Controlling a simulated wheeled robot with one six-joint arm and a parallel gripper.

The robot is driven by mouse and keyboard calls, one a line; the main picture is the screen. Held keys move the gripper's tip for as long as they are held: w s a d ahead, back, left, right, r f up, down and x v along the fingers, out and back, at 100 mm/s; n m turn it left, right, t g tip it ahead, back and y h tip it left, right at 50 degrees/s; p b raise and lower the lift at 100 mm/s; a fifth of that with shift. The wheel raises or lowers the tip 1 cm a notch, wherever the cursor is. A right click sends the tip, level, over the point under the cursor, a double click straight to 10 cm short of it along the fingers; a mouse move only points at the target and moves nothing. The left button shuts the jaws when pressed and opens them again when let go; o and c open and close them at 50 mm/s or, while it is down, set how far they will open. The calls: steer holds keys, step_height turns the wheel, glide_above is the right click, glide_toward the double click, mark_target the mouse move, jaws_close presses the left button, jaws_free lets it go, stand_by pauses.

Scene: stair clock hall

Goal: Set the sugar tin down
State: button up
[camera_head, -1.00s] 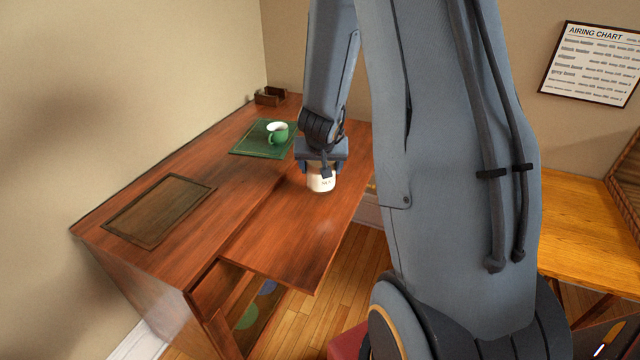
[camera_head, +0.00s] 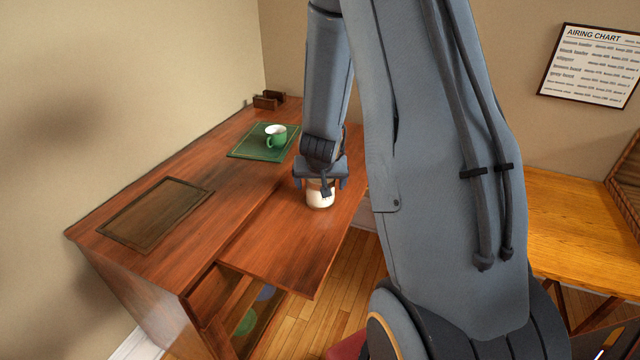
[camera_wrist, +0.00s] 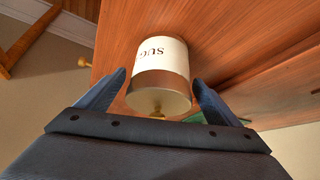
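The sugar tin (camera_head: 320,198) is white with dark lettering, upright on the desk's pull-out leaf (camera_head: 285,247), and its base appears to rest on the wood. In the wrist view the tin (camera_wrist: 160,58) shows a brownish band and a lid with a brass knob toward me. My gripper (camera_head: 320,187) is above it, pointing down, with one finger on each side of the tin. In the wrist view my gripper (camera_wrist: 160,83) is open, with a narrow gap between each finger and the tin.
A dark brown panel (camera_head: 155,212) lies on the desk's left. A small wooden holder (camera_head: 268,100) is at the far end. An open drawer or compartment is below the leaf. The leaf's front is clear.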

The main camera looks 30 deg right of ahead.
steer(key=shift+r, duration=0.25)
steer(key=p+v, duration=0.4)
steer(key=v, duration=0.8)
steer(key=s+a+r+n+y, duration=0.1)
steer(key=s+a+n+y, duration=0.1)
steer(key=a, duration=0.6)
steer(key=s+a+r+n+g, duration=0.1)
steer(key=s+a+n+g, duration=0.1)
steer(key=s, duration=0.5)
steer(key=s+a+r+n+g+y, duration=0.1)
steer(key=s+a+n+g, duration=0.1)
steer(key=s+a, duration=0.2)
steer(key=s, duration=0.3)
steer(key=shift+s+a+r+g, duration=0.2)
steer(key=shift+s+a+g, duration=0.05)
steer(key=shift+a+g, duration=0.1)
